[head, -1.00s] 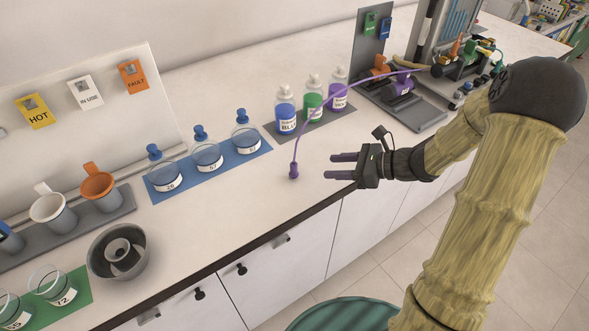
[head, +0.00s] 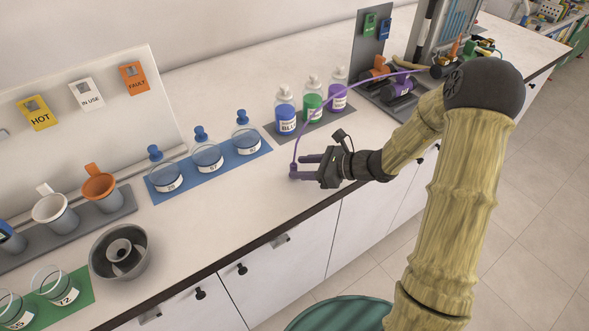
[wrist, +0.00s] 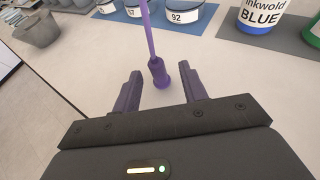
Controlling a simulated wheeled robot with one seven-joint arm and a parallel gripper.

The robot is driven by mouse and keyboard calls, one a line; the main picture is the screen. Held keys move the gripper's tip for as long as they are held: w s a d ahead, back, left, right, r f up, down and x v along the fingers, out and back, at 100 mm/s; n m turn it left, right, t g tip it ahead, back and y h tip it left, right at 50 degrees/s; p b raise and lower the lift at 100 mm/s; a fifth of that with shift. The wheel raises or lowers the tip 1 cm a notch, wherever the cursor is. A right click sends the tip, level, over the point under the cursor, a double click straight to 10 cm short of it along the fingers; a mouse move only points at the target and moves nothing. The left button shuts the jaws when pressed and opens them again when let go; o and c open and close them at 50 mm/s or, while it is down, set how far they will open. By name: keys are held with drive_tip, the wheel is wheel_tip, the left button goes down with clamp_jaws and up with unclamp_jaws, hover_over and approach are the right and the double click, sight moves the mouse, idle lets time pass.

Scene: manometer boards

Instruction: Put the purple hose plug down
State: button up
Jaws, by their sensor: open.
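The purple hose plug (wrist: 159,74) stands upright on the white counter, with its purple hose (head: 325,92) rising from it and arching back to the board at the back right. In the head view the plug (head: 294,174) is partly hidden by my fingers. My gripper (head: 302,166) is open, low over the counter, with its fingertips at the plug. In the wrist view my gripper (wrist: 160,84) shows its two purple fingers apart, with the plug's base between and slightly beyond the tips. A gap shows on both sides of the plug.
Blue, green and purple bottles (head: 312,104) stand on a grey mat behind the plug. A grey bowl (head: 98,262) sits at the front left. The counter's front edge (head: 318,212) is close; bare counter lies left of the plug.

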sight(294, 167)
drive_tip(key=x, duration=0.3)
drive_tip(key=shift+a+r, duration=0.1)
drive_tip(key=shift+a, duration=0.1)
clamp_jaws()
